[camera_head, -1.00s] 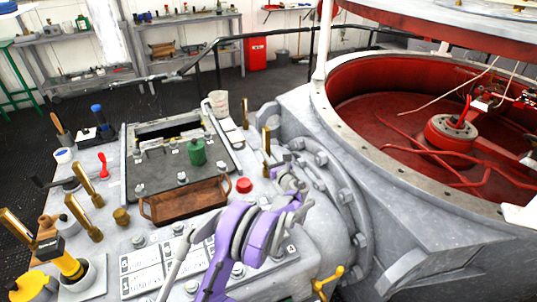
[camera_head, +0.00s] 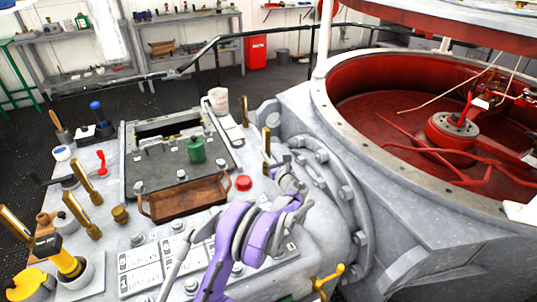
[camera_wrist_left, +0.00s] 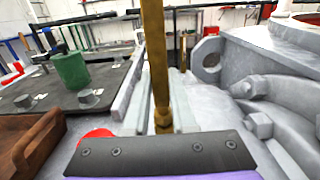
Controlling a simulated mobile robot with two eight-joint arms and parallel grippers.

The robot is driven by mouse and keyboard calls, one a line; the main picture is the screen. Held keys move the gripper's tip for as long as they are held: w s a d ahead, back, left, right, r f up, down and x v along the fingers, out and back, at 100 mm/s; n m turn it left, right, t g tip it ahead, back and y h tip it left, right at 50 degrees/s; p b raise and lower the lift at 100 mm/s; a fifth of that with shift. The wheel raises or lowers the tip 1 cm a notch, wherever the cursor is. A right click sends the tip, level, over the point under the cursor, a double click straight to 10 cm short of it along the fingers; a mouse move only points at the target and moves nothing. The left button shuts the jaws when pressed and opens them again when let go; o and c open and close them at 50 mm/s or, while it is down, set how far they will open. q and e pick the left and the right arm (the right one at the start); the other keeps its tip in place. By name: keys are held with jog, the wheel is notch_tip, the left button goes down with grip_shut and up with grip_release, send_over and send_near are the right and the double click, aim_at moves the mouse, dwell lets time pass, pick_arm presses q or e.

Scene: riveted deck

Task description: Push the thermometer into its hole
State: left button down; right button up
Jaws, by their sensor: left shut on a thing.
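A brass thermometer (camera_head: 266,142) stands upright on the right side of the grey machine deck, and its thin stem also shows in the left wrist view (camera_wrist_left: 153,55). My left gripper (camera_head: 277,172), on the purple arm, is shut on its lower part. The dark finger plate hides the lower end in the left wrist view, so I cannot see its hole or how deep it sits. A second brass rod (camera_head: 245,112) stands upright farther back. My right gripper is not in view.
A red button (camera_head: 244,183), a brown wooden tray (camera_head: 185,199) and a green cylinder (camera_head: 196,150) lie left of the gripper. A bolted flange (camera_head: 335,190) curves close on the right. A large red-lined vessel (camera_head: 345,110) fills the right side.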

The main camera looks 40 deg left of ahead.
pick_arm(q)
jog(key=shift+f, duration=0.2)
jog(key=c, duration=0.7)
grip_release()
jog(key=shift+o, duration=0.2)
jog(key=shift+d, duration=0.1)
jog(key=v, duration=1)
jog(key=shift+s+d+b, duration=0.2)
jog(key=shift+d+b, duration=0.1)
jog(key=shift+b, duration=0.05)
jog(key=shift+r, duration=0.1)
